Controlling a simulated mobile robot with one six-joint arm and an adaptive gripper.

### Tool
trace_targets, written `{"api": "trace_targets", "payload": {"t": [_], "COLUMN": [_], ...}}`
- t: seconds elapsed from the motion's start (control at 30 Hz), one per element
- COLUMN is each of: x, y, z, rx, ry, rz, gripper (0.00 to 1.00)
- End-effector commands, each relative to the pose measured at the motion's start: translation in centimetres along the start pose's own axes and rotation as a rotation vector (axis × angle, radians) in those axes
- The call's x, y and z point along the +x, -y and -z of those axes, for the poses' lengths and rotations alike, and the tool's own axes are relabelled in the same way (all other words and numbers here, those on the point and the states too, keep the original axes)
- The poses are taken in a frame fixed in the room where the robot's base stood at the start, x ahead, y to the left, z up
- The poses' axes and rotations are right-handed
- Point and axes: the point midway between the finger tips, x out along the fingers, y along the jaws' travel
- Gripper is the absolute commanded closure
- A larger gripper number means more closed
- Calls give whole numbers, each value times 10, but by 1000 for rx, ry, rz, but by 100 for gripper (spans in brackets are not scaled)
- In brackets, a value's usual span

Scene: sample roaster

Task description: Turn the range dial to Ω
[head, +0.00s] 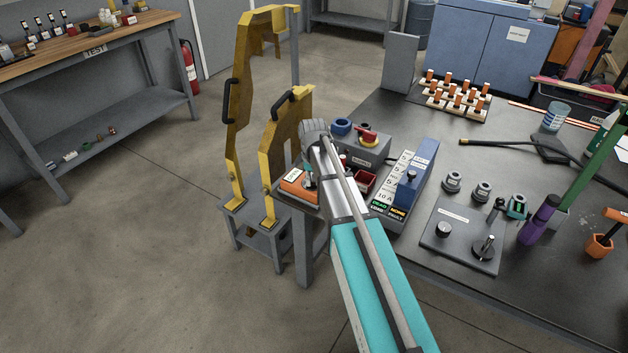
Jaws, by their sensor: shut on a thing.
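An orange meter (291,188) with a pale face lies at the left corner of the dark bench, just beyond the end of my arm. My gripper (309,183) points down over the meter's face and is mostly hidden behind my wrist and arm. It is shut on the range dial, which is covered by the fingers and the arm. The dial's pointer and the Ω mark cannot be made out from here.
A grey box with a red knob (367,137), a dark red tray (364,181) and a blue labelled box (412,187) stand close right of my arm. A yellow guard (236,118) rises at the left. A grey knob panel (459,243) lies further right.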

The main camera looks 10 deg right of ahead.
Motion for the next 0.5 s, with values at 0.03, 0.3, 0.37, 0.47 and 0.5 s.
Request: {"api": "trace_targets", "payload": {"t": [0.03, 0.3, 0.37, 0.47, 0.5], "x": [0, 0, 0, 0, 0], "y": [0, 2, 2, 2, 2], "z": [0, 0, 0, 0, 0], "rx": [34, 161, 176, 189, 192], "ry": [-1, -1, -1, -1, -1], "rz": [-1, -1, -1, -1, -1], "gripper": [100, 100, 100, 100, 100]}}
